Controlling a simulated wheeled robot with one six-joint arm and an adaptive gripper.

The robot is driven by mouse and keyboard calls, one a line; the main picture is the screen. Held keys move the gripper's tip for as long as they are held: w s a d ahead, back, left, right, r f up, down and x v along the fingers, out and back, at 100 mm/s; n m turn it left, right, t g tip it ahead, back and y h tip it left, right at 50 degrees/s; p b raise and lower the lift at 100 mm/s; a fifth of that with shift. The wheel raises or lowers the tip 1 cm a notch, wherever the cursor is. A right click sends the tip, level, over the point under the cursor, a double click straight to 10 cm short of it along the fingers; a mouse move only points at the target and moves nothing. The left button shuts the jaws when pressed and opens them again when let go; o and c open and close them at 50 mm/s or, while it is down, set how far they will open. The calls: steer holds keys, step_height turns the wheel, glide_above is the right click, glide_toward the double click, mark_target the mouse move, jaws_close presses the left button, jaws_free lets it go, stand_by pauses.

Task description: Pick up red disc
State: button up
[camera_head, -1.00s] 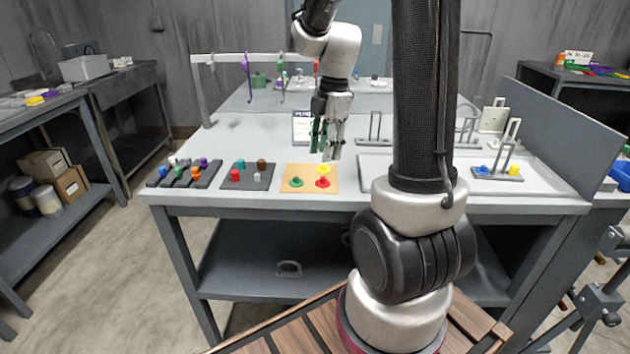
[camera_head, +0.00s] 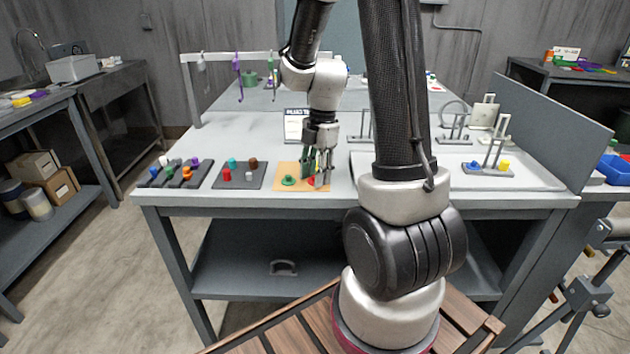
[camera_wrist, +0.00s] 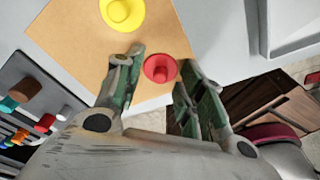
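The red disc (camera_wrist: 160,69) has a raised knob and lies on the tan board (camera_wrist: 70,35) near its edge. In the wrist view it sits between and just beyond the fingertips of my gripper (camera_wrist: 160,72). The fingers are open, one on each side, and hold nothing. In the head view my gripper (camera_head: 318,180) hangs over the board, pointing down, and partly covers the red disc (camera_head: 312,181). Whether a finger touches the disc cannot be told.
A yellow disc (camera_wrist: 122,13) and a green disc (camera_head: 289,181) lie on the same board. To the left, a dark grey board (camera_head: 220,185) carries coloured pegs, and a grey rack (camera_head: 150,180) stands beyond it. A pale tray (camera_head: 530,177) lies to the right.

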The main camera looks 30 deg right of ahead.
steer(key=c, duration=0.5)
steer(key=c, duration=0.3)
